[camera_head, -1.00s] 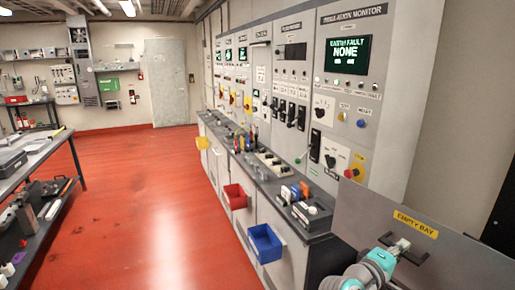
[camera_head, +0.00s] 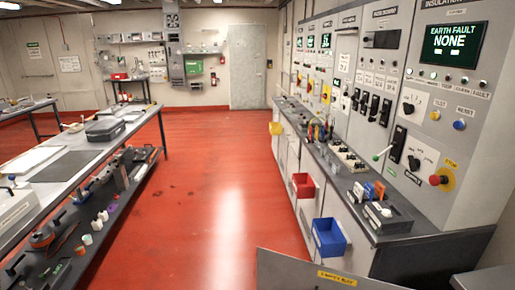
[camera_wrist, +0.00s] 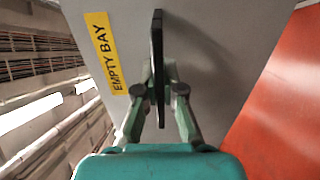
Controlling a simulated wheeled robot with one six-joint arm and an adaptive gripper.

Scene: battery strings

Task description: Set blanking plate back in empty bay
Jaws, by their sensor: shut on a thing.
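The blanking plate is a grey panel with a yellow "EMPTY BAY" label. In the head view the plate (camera_head: 290,270) shows at the bottom edge, low and in front of the switchboard, with most of it cut off. In the wrist view the plate (camera_wrist: 215,45) fills the upper middle, its label (camera_wrist: 100,50) at left. My gripper (camera_wrist: 158,85) is shut on the plate's dark handle (camera_wrist: 157,50), which stands out from the plate's face. My gripper is out of the head view. The empty bay itself cannot be made out.
The switchboard (camera_head: 440,130) and its counter (camera_head: 400,232) run along the right. A blue bin (camera_head: 330,238) and a red bin (camera_head: 303,186) hang on the counter's front. A workbench (camera_head: 75,160) stands at left. Red floor (camera_head: 210,200) between is clear.

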